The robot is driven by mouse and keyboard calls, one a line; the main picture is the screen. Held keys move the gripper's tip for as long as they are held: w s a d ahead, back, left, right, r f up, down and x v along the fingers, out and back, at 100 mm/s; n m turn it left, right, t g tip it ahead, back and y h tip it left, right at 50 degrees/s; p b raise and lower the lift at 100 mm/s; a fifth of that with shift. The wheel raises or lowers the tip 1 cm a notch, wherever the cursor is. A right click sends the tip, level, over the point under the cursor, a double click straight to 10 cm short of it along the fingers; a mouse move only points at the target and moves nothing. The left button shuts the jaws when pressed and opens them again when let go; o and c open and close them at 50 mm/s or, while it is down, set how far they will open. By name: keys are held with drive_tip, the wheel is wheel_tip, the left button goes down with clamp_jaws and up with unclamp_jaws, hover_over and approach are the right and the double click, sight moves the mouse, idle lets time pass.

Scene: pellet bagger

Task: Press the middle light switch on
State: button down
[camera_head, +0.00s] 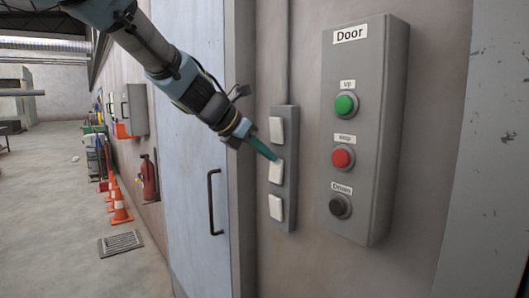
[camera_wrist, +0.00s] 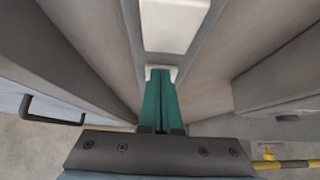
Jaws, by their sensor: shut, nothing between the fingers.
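A grey vertical switch panel (camera_head: 290,213) on the wall carries three white rocker switches. The top switch (camera_head: 276,130), the middle switch (camera_head: 276,171) and the bottom switch (camera_head: 276,207) stand one above the other. My gripper (camera_head: 275,158) has teal fingers, shut and empty. In the head view the fingertips are at the upper edge of the middle switch; I cannot tell whether they touch it. In the wrist view the shut fingers (camera_wrist: 160,75) point at the panel. A white switch (camera_wrist: 172,25) shows beyond the tips, and they cover part of what lies below it.
A grey door control box (camera_head: 375,90) with green, red and black buttons stands out from the wall at right. A blue-grey door (camera_head: 190,110) with a black handle (camera_head: 212,203) is at left. Orange cones (camera_head: 120,205) and a fire extinguisher (camera_head: 149,178) are farther back.

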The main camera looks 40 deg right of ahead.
drive_tip(key=shift+r, duration=0.15)
drive_tip(key=shift+r+p, duration=0.65)
drive_tip(key=shift+p, duration=0.25)
